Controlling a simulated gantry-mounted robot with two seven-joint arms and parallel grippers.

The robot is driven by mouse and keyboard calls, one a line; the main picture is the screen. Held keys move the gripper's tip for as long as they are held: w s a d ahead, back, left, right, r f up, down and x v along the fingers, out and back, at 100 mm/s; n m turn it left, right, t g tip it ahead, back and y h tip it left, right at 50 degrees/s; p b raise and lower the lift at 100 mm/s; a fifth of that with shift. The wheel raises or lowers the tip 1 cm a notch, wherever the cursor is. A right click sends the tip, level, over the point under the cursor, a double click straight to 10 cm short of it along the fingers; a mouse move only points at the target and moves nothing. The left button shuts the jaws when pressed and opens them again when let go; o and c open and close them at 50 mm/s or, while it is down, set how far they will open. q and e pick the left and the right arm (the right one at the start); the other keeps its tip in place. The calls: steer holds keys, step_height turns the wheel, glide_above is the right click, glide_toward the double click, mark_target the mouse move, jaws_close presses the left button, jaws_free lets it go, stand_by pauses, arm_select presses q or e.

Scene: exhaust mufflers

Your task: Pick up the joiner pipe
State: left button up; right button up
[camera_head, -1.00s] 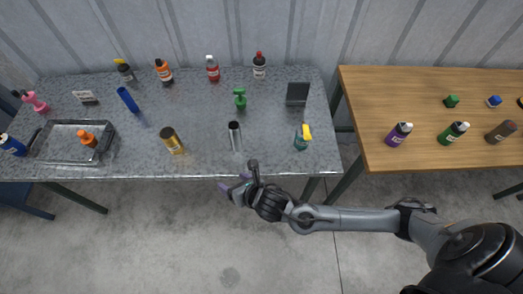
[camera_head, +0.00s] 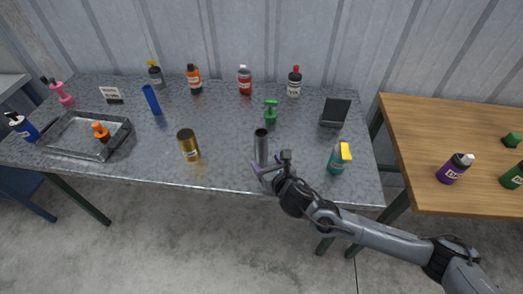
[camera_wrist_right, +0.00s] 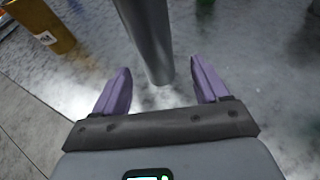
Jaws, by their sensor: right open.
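The joiner pipe, which I take to be the grey metal cylinder (camera_head: 261,147), stands upright near the front edge of the grey table. My right gripper (camera_head: 269,167) is open at that edge, close in front of the pipe. In the right wrist view the pipe (camera_wrist_right: 150,40) rises just ahead, and its lower end lies between the lines of the two purple fingers (camera_wrist_right: 160,82). The fingers appear apart from it. My left gripper is not in view.
A green spray bottle (camera_head: 271,112) is behind. A metal tray (camera_head: 76,150) lies at the left. A wooden table (camera_head: 440,125) is at the right.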

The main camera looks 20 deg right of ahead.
mark_target(260, 155)
steer(key=shift+b+x, duration=0.6)
steer(key=shift+x, duration=2.75)
steer(key=shift+a+r, duration=0.1)
steer(key=shift+c, duration=0.2)
steer(key=c, duration=1.2)
